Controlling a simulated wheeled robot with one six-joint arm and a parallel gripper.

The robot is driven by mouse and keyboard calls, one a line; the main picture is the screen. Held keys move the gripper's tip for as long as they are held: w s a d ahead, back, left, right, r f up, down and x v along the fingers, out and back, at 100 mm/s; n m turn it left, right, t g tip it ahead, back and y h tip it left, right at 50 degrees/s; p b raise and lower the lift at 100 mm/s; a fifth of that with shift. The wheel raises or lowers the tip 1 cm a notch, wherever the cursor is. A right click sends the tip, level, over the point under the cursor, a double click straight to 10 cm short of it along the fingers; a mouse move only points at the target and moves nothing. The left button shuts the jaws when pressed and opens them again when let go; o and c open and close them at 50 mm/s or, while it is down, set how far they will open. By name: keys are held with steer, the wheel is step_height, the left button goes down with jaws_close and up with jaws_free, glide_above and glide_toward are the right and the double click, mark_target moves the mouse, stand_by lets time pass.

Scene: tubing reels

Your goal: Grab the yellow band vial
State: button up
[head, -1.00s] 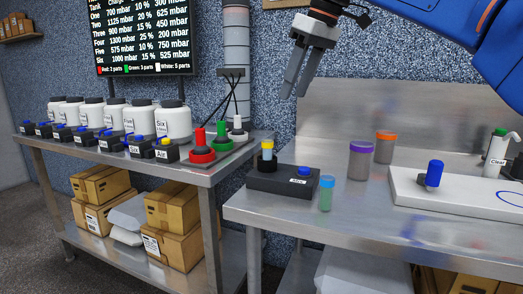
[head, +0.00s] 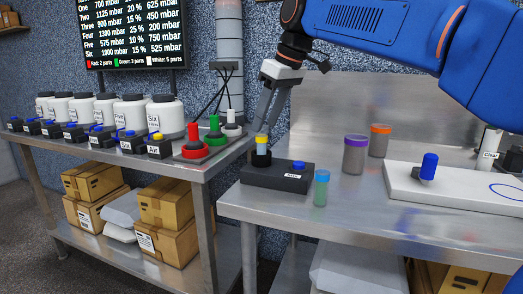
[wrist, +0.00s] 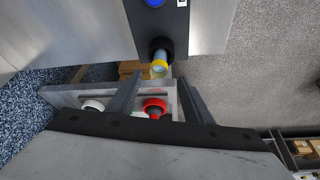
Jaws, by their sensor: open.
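The yellow band vial (head: 261,147) stands upright in the round black holder of a dark mixer box (head: 277,177) at the left end of the right table. In the wrist view the vial (wrist: 159,67) lies beyond the fingertips, roughly between them and a little to the right. My gripper (head: 265,127) is just above and beside the vial, tilted, with its fingers pointing down. In the wrist view my gripper (wrist: 155,85) has its two fingers spread apart with nothing between them. Whether a finger touches the vial cannot be told.
Red (head: 194,143), green (head: 214,131) and white (head: 231,123) pegs stand on the left table's end, near my gripper.

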mark_target(262, 134)
steer(key=shift+x, duration=2.75)
steer(key=shift+w+d, duration=0.1)
jaws_close()
